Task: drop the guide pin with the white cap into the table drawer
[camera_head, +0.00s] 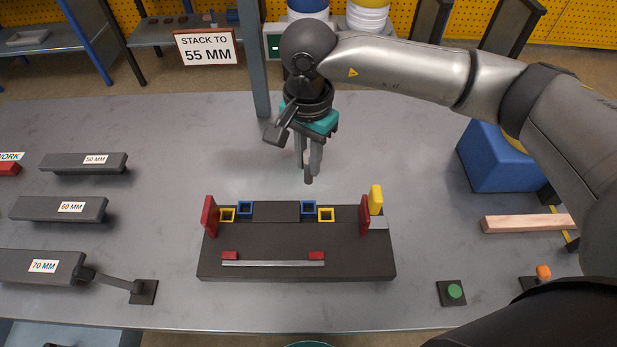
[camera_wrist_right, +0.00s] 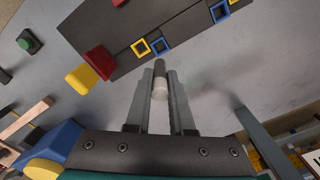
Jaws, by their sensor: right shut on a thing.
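My right gripper (camera_head: 309,172) hangs pointing down above the grey table, just behind the dark fixture. In the wrist view its fingers (camera_wrist_right: 161,85) are shut on a small guide pin (camera_wrist_right: 160,69) with a dark body and a white cap (camera_wrist_right: 159,97). The pin in the head view is small and mostly hidden by the fingers. At the lower left of the head view, below the table's front edge, part of a blue-grey open tray-like space (camera_head: 75,333) shows; it looks like the table drawer, mostly cut off. My left gripper is not in view.
The dark fixture (camera_head: 290,243) with red end posts, blue and yellow square sockets stands at the table's middle. Labelled grey blocks (camera_head: 45,266) lie at left. A grey post (camera_head: 253,60) rises behind. A blue bin (camera_head: 495,160) and wooden bar (camera_head: 525,223) are at right.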

